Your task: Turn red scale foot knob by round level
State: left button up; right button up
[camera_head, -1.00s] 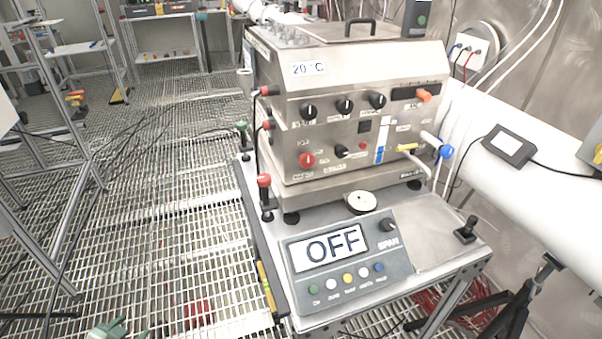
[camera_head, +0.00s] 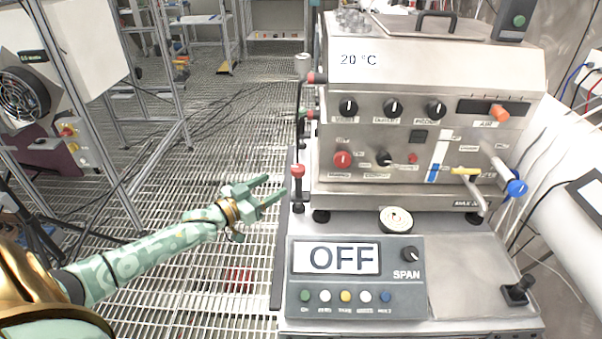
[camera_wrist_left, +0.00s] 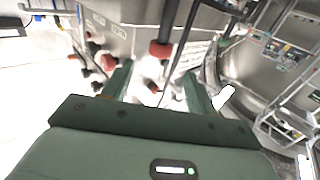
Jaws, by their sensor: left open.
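The round level (camera_head: 396,220), a pale dial, sits on the scale plate behind the display, which reads OFF. Its bubble is too small to read. My left gripper (camera_head: 276,188) is open and empty, just left of the red knob, its fingers pointing towards it. In the left wrist view, a red knob (camera_wrist_left: 160,49), likely the same one, shows beyond and between the open fingertips (camera_wrist_left: 160,82). My right gripper is out of view.
A steel apparatus (camera_head: 420,130) with several knobs stands on the scale behind the level. Another foot knob (camera_head: 518,290), black, is at the right front corner. A white pipe (camera_head: 570,215) runs along the right. Open grating floor lies left of the bench.

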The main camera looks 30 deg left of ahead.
aim_at(292, 174)
pick_arm(q)
jog(key=b+x, duration=0.2)
jog(key=x, duration=0.7)
jog(key=shift+w+f, duration=0.2)
jog(key=shift+w+d+r+b, duration=0.1)
jog(key=shift+w+b, duration=0.25)
jog(key=shift+w, duration=0.2)
jog(key=c, duration=1)
jog(key=shift+o, duration=0.2)
jog(key=shift+r, duration=0.1)
